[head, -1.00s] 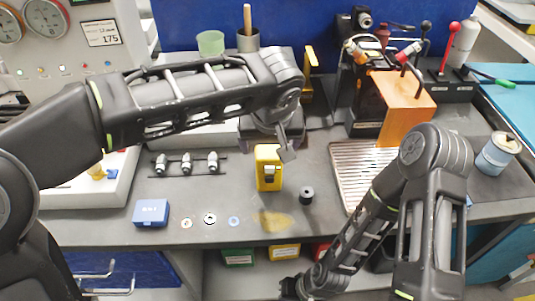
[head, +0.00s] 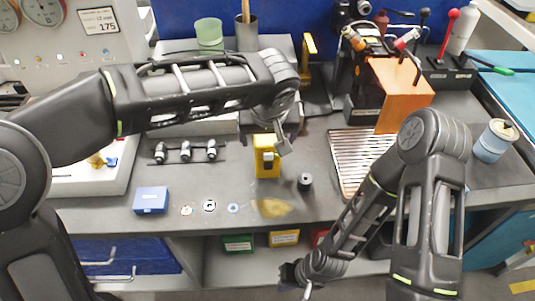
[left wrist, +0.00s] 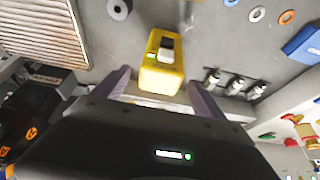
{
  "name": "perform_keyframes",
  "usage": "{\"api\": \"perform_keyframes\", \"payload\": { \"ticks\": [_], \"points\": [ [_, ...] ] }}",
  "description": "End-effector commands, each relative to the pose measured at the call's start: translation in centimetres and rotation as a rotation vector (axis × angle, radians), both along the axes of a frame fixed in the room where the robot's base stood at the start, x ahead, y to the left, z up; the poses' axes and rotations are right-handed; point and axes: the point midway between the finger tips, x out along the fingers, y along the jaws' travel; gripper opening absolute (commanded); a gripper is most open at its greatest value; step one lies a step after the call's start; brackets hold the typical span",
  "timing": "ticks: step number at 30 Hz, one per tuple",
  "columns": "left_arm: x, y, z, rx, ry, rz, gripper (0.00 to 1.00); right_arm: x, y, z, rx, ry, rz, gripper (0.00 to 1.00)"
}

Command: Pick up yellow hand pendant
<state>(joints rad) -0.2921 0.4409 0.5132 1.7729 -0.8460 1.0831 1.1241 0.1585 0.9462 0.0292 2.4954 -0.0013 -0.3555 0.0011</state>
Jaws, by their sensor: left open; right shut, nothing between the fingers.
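The yellow hand pendant (head: 266,164) stands on the grey bench top in the middle of the head view. In the left wrist view the pendant (left wrist: 160,76) shows a dark and light piece on its face. My left gripper (left wrist: 160,90) is open, with one finger on each side of the pendant's near end and gaps between. In the head view my left gripper (head: 284,143) is at the pendant's upper right, partly hidden by its own arm. My right gripper (head: 298,280) is shut and empty, low in front of the bench edge.
A black ring (head: 305,182) lies right of the pendant. A blue box (head: 151,200) and small washers are at front left. Several metal fittings (head: 185,152) sit on a rack at left. A slatted tray (head: 350,160) and orange panel (head: 400,95) are at right.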

Motion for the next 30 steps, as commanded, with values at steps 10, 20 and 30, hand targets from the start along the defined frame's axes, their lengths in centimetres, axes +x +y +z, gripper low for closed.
{"api": "perform_keyframes", "payload": {
  "ticks": [10, 20, 30],
  "points": [
    [1.6, 0.0, -4.1, 0.0, 0.004, 0.001, 0.82, 0.0, 0.0, 1.3, 0.0, 0.001, 0.0, 0.0],
    [1.7, 0.0, -4.4, -0.001, 0.001, 0.0, 0.82, 0.0, 0.0, 1.2, 0.0, 0.001, 0.0, 0.0],
    [1.7, 0.0, -4.4, -0.001, 0.001, 0.001, 0.79, 0.0, 0.0, 1.2, 0.0, 0.001, 0.0, 0.0]
  ]
}}
